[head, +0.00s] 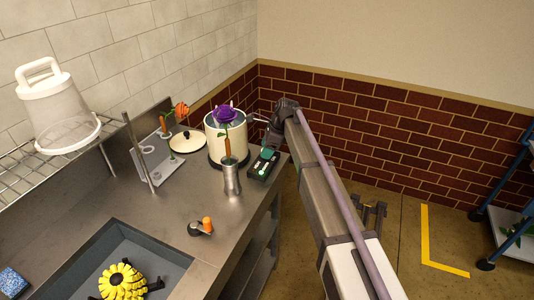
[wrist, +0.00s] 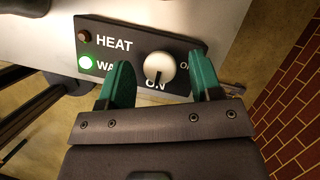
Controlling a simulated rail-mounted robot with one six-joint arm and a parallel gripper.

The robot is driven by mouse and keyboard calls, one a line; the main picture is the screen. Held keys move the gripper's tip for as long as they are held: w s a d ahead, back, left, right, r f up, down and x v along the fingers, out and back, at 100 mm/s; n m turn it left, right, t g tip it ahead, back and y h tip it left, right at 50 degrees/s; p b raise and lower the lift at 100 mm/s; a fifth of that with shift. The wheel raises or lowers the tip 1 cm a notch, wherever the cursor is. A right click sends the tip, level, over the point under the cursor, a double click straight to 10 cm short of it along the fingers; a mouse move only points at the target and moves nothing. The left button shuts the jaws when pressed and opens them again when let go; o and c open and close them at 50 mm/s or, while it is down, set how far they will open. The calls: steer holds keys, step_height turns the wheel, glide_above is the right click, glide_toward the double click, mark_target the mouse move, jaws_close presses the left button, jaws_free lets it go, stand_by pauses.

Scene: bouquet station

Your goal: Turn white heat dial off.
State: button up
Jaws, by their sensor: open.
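The white heat dial (wrist: 158,68) is a round knob on a dark control panel (wrist: 183,45). Its dark pointer mark faces down toward the word ON. A second word beginning with O, to the dial's right, is partly covered by a finger. My gripper (wrist: 161,76) is open, with one green finger on each side of the dial. Gaps show between fingers and knob; I cannot tell their height relative to it. In the head view the control box (head: 260,168) sits at the counter's right edge, with my gripper over its far end and the dial hidden.
On the panel, a green light (wrist: 85,63) is lit beside the partly hidden WA label; the light (wrist: 84,37) by HEAT is dark. A cream pot (head: 212,142) and a metal vase (head: 231,181) with a purple flower stand close left of the box. A sink (head: 75,270) lies in front.

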steer(key=shift+r, duration=0.1)
steer(key=c, duration=0.9)
steer(key=n+g, duration=0.1)
steer(key=n, duration=0.3)
steer(key=shift+w+n+g+h, duration=0.2)
steer(key=shift+n+g+h, duration=0.1)
steer(key=shift+g, duration=0.1)
steer(key=n+g+h, duration=0.1)
steer(key=n, duration=0.3)
steer(key=shift+a+n, duration=0.1)
steer(key=shift+n, duration=0.2)
steer(key=n, duration=0.2)
steer(key=n+g+h, duration=0.1)
steer(key=n, duration=0.1)
steer(key=shift+w+a+n+h, duration=0.1)
steer(key=shift+n+h, duration=0.2)
steer(key=shift+a+n+g+h, duration=0.15)
steer(key=shift+n+h, duration=0.25)
steer(key=shift+n, duration=0.65)
steer(key=shift+d+n+g+h, duration=0.15)
steer(key=shift+n+h, duration=0.25)
steer(key=shift+n, duration=0.65)
steer(key=shift+a, duration=0.1)
